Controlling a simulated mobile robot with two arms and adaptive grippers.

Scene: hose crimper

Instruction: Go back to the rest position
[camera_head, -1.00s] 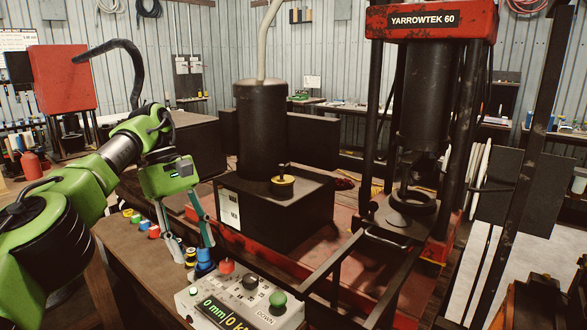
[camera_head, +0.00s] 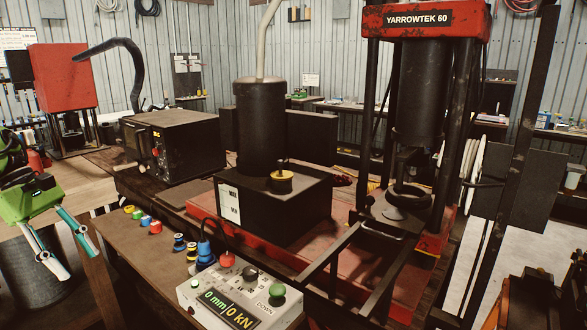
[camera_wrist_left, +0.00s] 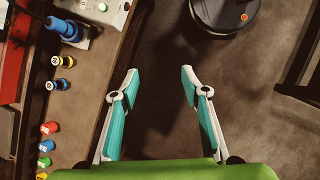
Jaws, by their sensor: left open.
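My left gripper (camera_head: 70,264) is at the left edge of the head view, off the bench's left side, with its teal fingers pointing down. It is open and empty. In the left wrist view its two fingers (camera_wrist_left: 159,72) stand apart over bare brown floor. Only part of my left arm shows at the left edge of the head view. My right gripper is not in view.
The wooden bench (camera_head: 125,262) carries a control box (camera_head: 240,298) reading 0 mm/0 kN and several small coloured pieces (camera_head: 155,227). The red press (camera_head: 430,22) stands at the right. A dark cylinder machine (camera_head: 262,135) stands mid-view.

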